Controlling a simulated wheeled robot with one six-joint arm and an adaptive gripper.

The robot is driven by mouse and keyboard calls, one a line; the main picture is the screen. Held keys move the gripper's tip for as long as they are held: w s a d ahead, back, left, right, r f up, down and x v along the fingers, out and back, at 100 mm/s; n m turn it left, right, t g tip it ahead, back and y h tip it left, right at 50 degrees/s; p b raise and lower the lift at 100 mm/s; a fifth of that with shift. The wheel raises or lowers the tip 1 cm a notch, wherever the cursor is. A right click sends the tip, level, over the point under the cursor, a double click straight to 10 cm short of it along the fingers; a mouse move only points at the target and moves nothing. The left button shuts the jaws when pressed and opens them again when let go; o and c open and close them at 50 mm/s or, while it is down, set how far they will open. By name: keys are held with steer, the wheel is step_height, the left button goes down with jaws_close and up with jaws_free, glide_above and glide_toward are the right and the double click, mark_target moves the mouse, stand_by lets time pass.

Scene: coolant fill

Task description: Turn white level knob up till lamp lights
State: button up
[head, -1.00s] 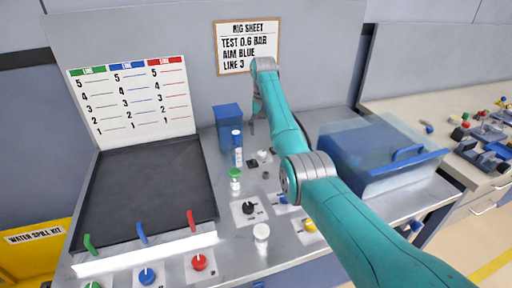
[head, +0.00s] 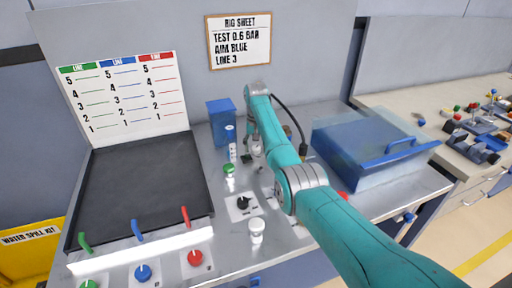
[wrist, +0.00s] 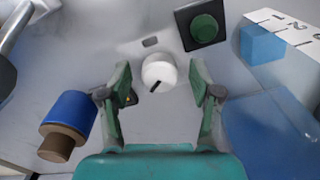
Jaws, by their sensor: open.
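The white level knob (wrist: 158,72) is round, with a black pointer mark slanting to its lower left. It sits on the grey bench panel in the wrist view. My gripper (wrist: 159,78) is open, with a green-padded finger on each side of the knob. Gaps show between the knob and both fingers; I cannot tell the height difference. A small amber spot (wrist: 130,99) shows beside the left finger; I cannot tell whether it is the lamp or whether it is lit. In the head view my gripper (head: 254,146) is small and partly hidden by my arm.
A green button (wrist: 204,28) on a black plate lies beyond the knob. A blue cylinder with a brown end (wrist: 66,122) is at lower left. A blue block (wrist: 262,44) stands by a numbered scale (wrist: 285,27). A clear blue box (head: 365,150) stands right of my arm.

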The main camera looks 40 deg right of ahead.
steer(key=c, duration=1.1)
steer(key=shift+c, duration=0.2)
steer(key=shift+m, duration=2.8)
steer(key=o, duration=1.1)
steer(key=shift+o, duration=0.2)
